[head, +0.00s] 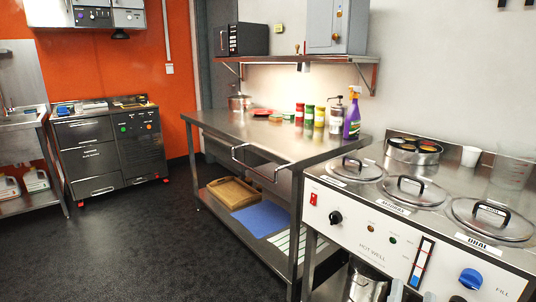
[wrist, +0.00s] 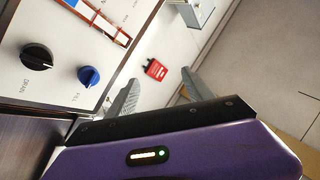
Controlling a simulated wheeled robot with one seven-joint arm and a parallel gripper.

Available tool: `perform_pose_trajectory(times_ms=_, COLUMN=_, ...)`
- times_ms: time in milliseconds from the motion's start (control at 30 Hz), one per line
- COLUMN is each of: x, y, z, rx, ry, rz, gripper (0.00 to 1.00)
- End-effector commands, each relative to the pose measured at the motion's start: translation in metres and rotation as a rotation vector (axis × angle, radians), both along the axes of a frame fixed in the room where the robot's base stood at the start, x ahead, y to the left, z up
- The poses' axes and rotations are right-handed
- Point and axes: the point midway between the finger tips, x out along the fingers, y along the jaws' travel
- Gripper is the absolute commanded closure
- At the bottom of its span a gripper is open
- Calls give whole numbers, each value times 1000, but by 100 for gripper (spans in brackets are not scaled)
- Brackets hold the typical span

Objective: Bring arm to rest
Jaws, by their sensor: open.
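My gripper (wrist: 160,95) shows in the wrist view, with its two grey fingers spread apart and nothing between them. Past the fingers is a pale surface with a small red item (wrist: 155,69) on it. The front panel of the hot well (wrist: 50,45), with its black drain knob and blue fill knob (wrist: 89,77), is at the upper left of the wrist view. In the head view my arm and gripper do not show. The hot well (head: 375,245) stands at the right there.
A steel table (head: 270,135) with bottles and jars stands in the middle, a wooden tray (head: 232,192) on its lower shelf. Lidded pots (head: 490,218) sit in the hot well. A black drawer unit (head: 110,145) is at the left. The dark floor (head: 130,235) at the front left is clear.

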Motion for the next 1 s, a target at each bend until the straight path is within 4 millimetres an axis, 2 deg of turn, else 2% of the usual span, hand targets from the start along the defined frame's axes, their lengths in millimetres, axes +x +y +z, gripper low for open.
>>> perform_pose_trajectory(times_ms=33, x=-15, y=7, z=-5, rx=-33, ry=33, rz=38, gripper=40)
perform_pose_trajectory(times_ms=300, x=-98, y=49, z=-34, rx=-182, ry=248, rz=218, gripper=40)
perform_pose_trajectory(times_ms=533, x=-175, y=74, z=-54, rx=-259, ry=453, rz=308, gripper=40)
perform_pose_trajectory(times_ms=800, x=-265, y=91, z=-60, rx=-303, ry=688, rz=357, gripper=40)
perform_pose_trajectory(times_ms=1000, x=-315, y=96, z=-56, rx=-314, ry=818, rz=365, gripper=40)
